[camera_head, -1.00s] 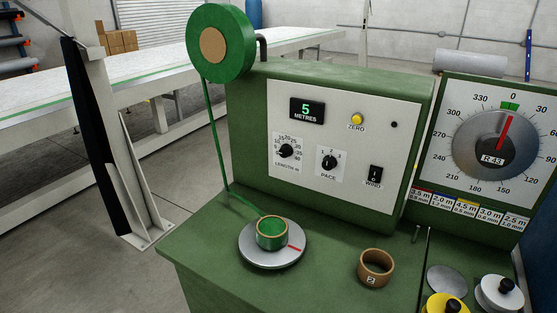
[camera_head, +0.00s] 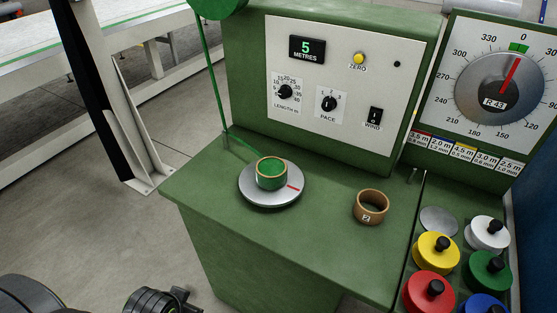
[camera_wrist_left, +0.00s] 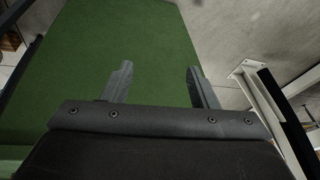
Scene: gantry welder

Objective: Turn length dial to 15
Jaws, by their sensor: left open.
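The length dial (camera_head: 285,92) is a black knob on a white scale plate, low on the left of the pale panel. Its white pointer is too small to read surely. The display (camera_head: 308,48) above it reads 5 metres. My left arm shows at the bottom left of the head view, below and left of the dial and well apart from it. My left gripper (camera_wrist_left: 160,85) is open and empty in the left wrist view, with the machine's green surface (camera_wrist_left: 105,45) beyond the fingers. My right gripper is not in view.
The pace dial (camera_head: 329,104), wind switch (camera_head: 374,117) and yellow zero button (camera_head: 359,58) share the panel. A turntable (camera_head: 259,194) with a green-wound ring (camera_head: 271,174) and a cardboard ring (camera_head: 371,206) stand on the bench.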

